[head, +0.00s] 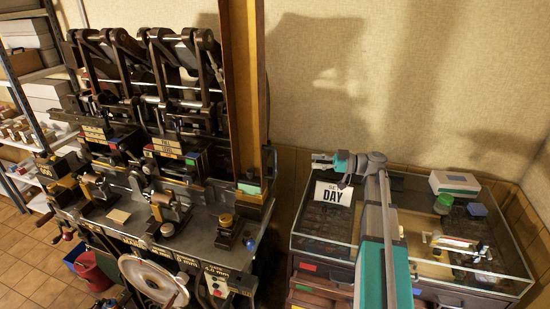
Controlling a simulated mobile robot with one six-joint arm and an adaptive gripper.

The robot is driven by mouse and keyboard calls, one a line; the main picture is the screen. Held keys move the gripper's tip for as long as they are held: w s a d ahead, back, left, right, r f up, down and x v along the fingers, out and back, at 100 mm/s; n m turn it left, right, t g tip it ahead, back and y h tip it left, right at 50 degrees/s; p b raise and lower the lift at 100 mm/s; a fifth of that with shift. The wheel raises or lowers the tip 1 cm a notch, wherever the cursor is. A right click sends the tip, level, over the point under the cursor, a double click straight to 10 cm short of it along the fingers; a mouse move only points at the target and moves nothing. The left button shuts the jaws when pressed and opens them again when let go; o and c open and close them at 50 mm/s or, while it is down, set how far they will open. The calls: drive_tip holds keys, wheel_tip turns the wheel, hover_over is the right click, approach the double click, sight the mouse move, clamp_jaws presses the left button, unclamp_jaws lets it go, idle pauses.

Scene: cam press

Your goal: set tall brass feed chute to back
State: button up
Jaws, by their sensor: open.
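A tall brown-brass upright channel (240,90), which looks like the feed chute, stands at the right end of the dark press machine (150,150) and runs out of the top of the view. A green and dark block (250,188) sits by its foot. Its setting and any marks for back cannot be read. My gripper (343,184) is small and dark at the end of my teal and grey arm, in front of the white sign. It is open, seems empty, and is well to the right of the channel.
A glass-topped cabinet (307,245) with drawers stands right of the press, under my arm. It carries a sign reading DAY (333,194), a white box (454,183) and small items. Shelves (45,75) stand far left; a red bucket (92,268) is on the floor.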

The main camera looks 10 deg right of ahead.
drive_tip(key=shift+a, duration=0.1)
hover_over(275, 174)
drive_tip(key=shift+w, duration=0.4)
idle(0.6)
drive_tip(key=shift+c, duration=0.3)
clamp_jaws()
